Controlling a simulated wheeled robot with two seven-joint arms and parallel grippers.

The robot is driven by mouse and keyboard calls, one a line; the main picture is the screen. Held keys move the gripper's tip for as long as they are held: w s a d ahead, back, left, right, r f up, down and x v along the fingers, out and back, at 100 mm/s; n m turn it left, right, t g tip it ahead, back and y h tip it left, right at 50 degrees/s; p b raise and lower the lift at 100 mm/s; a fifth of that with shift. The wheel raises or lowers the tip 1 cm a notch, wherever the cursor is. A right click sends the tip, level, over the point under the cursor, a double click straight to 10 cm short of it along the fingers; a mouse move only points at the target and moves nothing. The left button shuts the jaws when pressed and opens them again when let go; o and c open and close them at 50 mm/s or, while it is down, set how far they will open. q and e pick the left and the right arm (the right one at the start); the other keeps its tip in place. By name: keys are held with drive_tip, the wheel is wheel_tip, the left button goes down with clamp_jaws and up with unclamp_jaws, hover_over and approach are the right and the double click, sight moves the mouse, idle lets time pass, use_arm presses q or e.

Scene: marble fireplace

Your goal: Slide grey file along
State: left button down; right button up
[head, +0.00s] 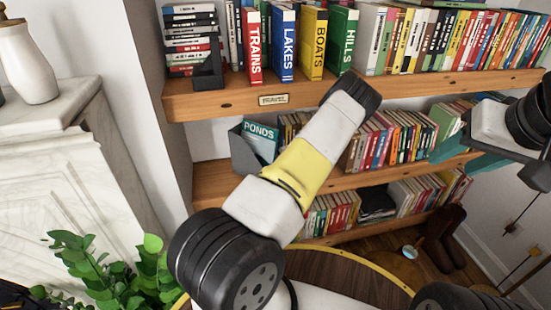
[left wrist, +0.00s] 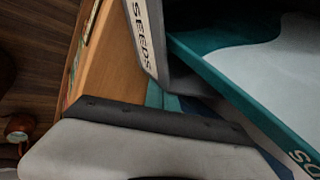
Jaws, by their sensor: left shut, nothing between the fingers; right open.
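The grey file (head: 246,153) stands at the left end of the middle shelf in the head view, with a teal "PONDS" book (head: 259,142) in it. In the left wrist view the grey file (left wrist: 152,42) shows close up with a "SEEDS" label, the teal book (left wrist: 235,75) beside its edge. My left gripper (left wrist: 150,135) shows as a pale part with a dark edge, shut and empty, close below the file; contact cannot be told. It is not visible in the head view. My right gripper (head: 453,153) is open at the right, in front of the shelves.
The wooden upper shelf (head: 300,98) holds books and the lower shelves hold more. My left arm crosses the middle of the head view. A leafy plant (head: 105,270) and marble fireplace (head: 60,180) stand at left, and a round table (head: 340,272) in front.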

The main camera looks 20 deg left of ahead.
sight(251, 172)
use_arm(q)
drive_tip(key=shift+s+a, duration=0.95)
drive_tip(key=shift+a, duration=0.4)
drive_tip(key=shift+s+a, duration=0.9)
drive_tip(key=shift+a, duration=0.4)
drive_tip(key=shift+s+a, duration=0.95)
drive_tip(key=shift+a, duration=0.4)
drive_tip(key=shift+a, duration=0.15)
drive_tip(key=shift+s+a, duration=0.7)
drive_tip(key=shift+a, duration=0.3)
drive_tip(key=shift+s+a, duration=0.75)
drive_tip(key=shift+a, duration=0.25)
drive_tip(key=shift+s+a, duration=0.7)
drive_tip(key=shift+a, duration=0.3)
drive_tip(key=shift+w+d, duration=0.1)
drive_tip(key=shift+w+d, duration=0.5)
drive_tip(key=shift+d, duration=0.2)
drive_tip(key=shift+w+d, duration=0.5)
drive_tip(key=shift+d, duration=0.2)
